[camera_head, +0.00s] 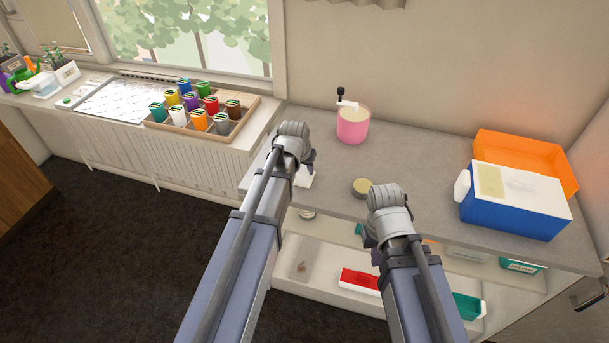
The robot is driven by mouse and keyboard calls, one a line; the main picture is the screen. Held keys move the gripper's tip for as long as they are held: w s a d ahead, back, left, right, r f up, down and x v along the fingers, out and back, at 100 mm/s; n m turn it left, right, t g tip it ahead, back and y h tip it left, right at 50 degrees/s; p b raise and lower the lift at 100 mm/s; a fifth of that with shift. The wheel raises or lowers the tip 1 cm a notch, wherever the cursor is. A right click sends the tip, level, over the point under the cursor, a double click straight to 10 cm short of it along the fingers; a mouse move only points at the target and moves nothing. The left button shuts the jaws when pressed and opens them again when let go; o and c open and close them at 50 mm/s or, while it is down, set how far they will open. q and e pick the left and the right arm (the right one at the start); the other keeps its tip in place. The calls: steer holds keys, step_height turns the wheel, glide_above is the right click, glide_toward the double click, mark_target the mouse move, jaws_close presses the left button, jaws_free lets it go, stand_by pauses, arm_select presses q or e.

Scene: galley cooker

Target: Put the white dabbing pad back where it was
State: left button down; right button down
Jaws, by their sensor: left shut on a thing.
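My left gripper (305,163) is over the left end of the grey counter, its fingers mostly hidden behind its own wrist. A small white piece, which looks like the white dabbing pad (304,179), shows just below and right of that wrist. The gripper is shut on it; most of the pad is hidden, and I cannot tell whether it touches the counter. My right gripper (368,238) is at the counter's front edge, below the round tin. Its fingers are hidden by its wrist, so its opening does not show.
A pink pot (353,125), a round tin (362,187), a blue box (512,212) and an orange tray (540,150) stand on the counter (425,165). A wooden tray (246,106) of coloured pots sits left. A red tray (360,281) lies on the shelf below. The counter's middle is clear.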

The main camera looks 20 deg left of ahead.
arm_select(q)
steer(key=shift+f, duration=0.15)
arm_select(e)
steer(key=shift+f, duration=0.2)
arm_select(q)
steer(key=shift+f, duration=0.1)
steer(key=shift+f, duration=0.15)
steer(key=c, duration=0.6)
jaws_free()
arm_select(e)
steer(key=shift+f, duration=0.15)
